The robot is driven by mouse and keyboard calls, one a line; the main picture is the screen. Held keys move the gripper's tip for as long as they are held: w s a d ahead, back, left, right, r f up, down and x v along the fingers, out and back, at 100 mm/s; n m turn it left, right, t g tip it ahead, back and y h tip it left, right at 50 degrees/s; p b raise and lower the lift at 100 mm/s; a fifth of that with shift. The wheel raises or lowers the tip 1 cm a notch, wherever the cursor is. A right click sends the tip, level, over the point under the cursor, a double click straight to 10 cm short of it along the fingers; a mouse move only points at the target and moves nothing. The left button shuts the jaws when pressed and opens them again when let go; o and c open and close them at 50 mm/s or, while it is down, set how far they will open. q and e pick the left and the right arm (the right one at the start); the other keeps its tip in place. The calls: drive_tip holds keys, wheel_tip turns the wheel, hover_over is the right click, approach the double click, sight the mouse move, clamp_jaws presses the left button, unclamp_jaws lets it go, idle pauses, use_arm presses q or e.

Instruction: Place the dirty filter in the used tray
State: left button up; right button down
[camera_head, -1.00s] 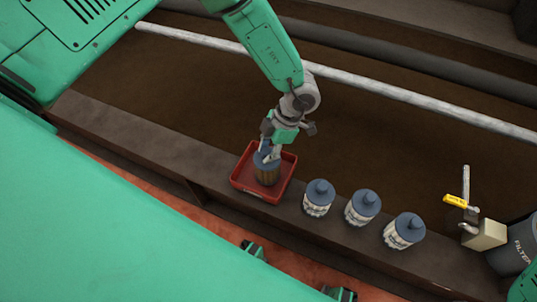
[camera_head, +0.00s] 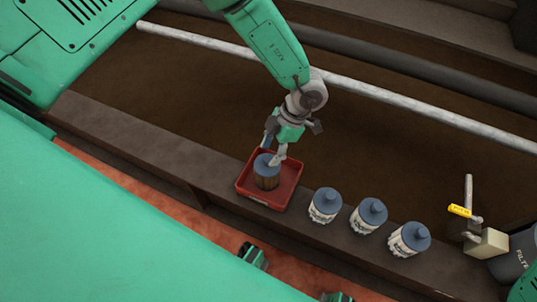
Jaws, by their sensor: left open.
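The dirty filter (camera_head: 267,179), brown-sided with a blue-grey cap, stands upright inside the red used tray (camera_head: 287,191). The tray sits on the dark ledge. My left gripper (camera_head: 274,154) is open, its fingers just above and around the top of the filter; whether a finger still touches the cap I cannot tell.
Several cleaner, white-sided filters with blue-grey caps, the nearest being this one (camera_head: 325,205), stand in a row right of the tray. A yellow-handled valve (camera_head: 460,211) and a grey filter housing (camera_head: 514,257) are at the far right. A pale pipe (camera_head: 400,105) runs behind.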

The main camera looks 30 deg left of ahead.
use_arm(q)
drive_tip(key=d+p+v, duration=0.2)
drive_tip(key=v, duration=0.7)
drive_tip(key=s+a+f+m+t+y, duration=0.1)
drive_tip(key=s+a+f+m+t, duration=0.3)
drive_tip(key=m, duration=0.4)
drive_tip(key=s+a+f+m+t+y, duration=0.1)
drive_tip(key=a+f+m+t, duration=0.2)
drive_tip(key=a+m, duration=0.4)
drive_tip(key=s+m+g+h, duration=0.3)
drive_tip(key=s+m, duration=1)
drive_tip(key=s, duration=0.6)
drive_tip(key=shift+s+f+h, duration=0.25)
drive_tip(key=shift+h, duration=0.65)
use_arm(e)
drive_tip(key=shift+d+r, duration=0.3)
drive_tip(key=shift+r, duration=0.35)
drive_tip(key=shift+d+r, duration=0.25)
drive_tip(key=shift+r, duration=0.35)
